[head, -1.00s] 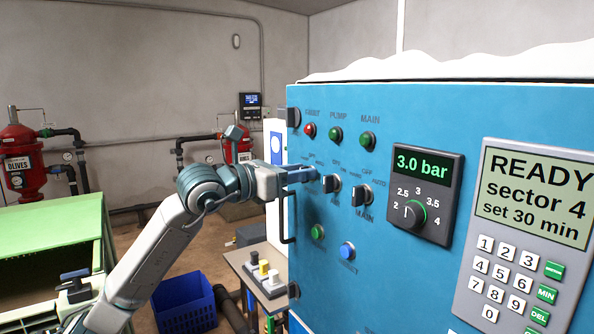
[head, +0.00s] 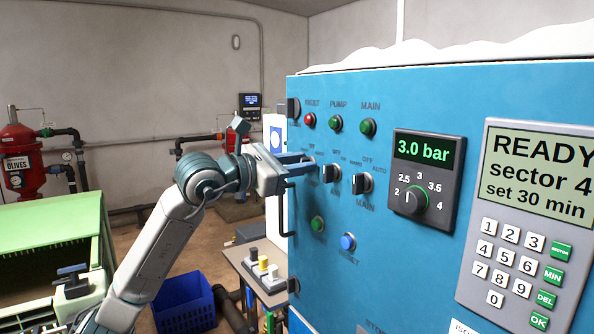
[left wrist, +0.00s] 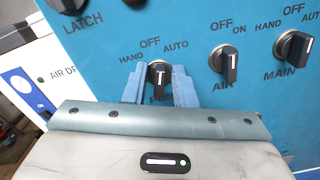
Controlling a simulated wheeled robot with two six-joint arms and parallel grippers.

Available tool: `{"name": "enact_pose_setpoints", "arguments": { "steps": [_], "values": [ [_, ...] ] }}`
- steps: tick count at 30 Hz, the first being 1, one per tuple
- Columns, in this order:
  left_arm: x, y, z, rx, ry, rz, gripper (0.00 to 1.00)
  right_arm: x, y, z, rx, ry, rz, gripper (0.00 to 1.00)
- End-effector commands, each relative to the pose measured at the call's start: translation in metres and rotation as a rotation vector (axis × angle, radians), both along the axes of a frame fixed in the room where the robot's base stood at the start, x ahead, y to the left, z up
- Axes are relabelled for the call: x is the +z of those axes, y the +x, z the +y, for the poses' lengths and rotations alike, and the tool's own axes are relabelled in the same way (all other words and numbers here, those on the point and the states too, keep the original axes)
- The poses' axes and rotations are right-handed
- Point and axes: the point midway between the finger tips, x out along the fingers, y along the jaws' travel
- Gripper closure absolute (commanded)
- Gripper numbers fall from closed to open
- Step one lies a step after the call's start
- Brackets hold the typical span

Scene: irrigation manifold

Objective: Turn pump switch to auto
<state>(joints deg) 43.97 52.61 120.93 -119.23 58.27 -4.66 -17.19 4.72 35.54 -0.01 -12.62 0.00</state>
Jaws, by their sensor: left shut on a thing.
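The pump switch (left wrist: 158,72) is a dark rotary knob on the blue panel (head: 420,270), with HAND, OFF and AUTO lettered around it. Its white mark points roughly up, nearest OFF, in the left wrist view. The label below it is mostly covered. My left gripper (left wrist: 159,88) has its blue fingers on either side of this knob and is shut on it. In the head view my left gripper (head: 307,161) reaches the panel's left part and hides the knob. My right gripper is not in view.
The AIR switch (left wrist: 224,63) and MAIN switch (left wrist: 293,47) sit close to the right of the gripper. The latch knob (left wrist: 66,4) is at upper left. A pressure dial (head: 413,201) and keypad (head: 514,260) are farther right. A door handle (head: 286,212) stands below my gripper.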

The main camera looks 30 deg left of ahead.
Motion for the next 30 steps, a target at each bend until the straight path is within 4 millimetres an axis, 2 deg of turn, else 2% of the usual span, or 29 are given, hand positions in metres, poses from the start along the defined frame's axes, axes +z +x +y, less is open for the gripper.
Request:
{"name": "enact_pose_setpoints", "arguments": {
  "steps": [3, 15, 30],
  "values": [
    [-0.001, 0.000, -0.001, 0.000, 0.092, -0.043, 0.98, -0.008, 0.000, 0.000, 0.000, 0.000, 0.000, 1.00],
    [-0.001, -0.001, -0.003, 0.000, 0.337, -0.143, 0.98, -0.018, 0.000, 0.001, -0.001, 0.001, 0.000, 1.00],
    [-0.001, -0.001, -0.003, 0.000, 0.420, -0.176, 0.98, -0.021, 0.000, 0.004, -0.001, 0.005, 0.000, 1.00]
  ]
}}
